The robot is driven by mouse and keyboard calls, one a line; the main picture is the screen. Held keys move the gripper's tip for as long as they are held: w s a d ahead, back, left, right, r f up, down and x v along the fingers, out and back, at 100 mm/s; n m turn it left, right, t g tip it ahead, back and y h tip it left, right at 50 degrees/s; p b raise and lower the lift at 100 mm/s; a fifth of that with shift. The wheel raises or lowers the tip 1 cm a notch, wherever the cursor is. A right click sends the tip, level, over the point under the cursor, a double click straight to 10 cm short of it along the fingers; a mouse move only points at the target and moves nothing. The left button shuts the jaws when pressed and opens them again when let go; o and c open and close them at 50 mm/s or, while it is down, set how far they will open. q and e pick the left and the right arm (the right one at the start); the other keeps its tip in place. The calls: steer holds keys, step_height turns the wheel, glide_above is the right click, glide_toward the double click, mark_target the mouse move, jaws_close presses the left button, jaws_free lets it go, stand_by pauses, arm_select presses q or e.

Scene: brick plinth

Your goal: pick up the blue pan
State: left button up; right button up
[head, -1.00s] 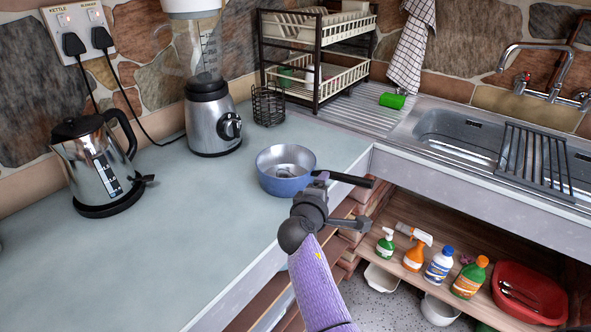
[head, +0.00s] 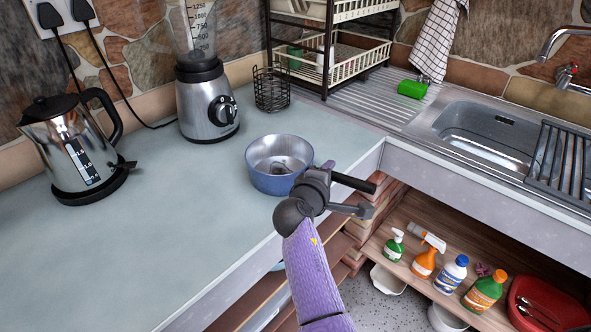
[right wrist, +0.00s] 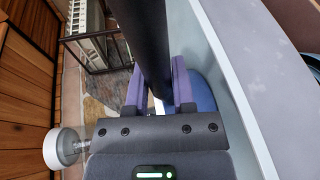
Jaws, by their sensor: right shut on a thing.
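The blue pan (head: 268,184) is upright at the counter's front edge, its black handle (head: 356,183) pointing right past the edge. I cannot tell whether its base touches the counter. My right gripper (head: 324,178) is shut on the handle, close to the pan's body, and hides part of it. In the right wrist view the dark handle (right wrist: 150,45) runs between the purple fingers, and a blue strip of the pan (right wrist: 203,94) shows beside them. My left gripper is not in view.
A blender (head: 208,105) and a kettle (head: 75,150) stand left on the counter (head: 150,235). A wire basket (head: 271,90) and dish rack (head: 350,68) are behind the pan. The sink (head: 490,130) is right, above a shelf with several bottles (head: 452,273). The counter's front left is clear.

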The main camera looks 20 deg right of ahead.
jaws_close()
stand_by(1.0)
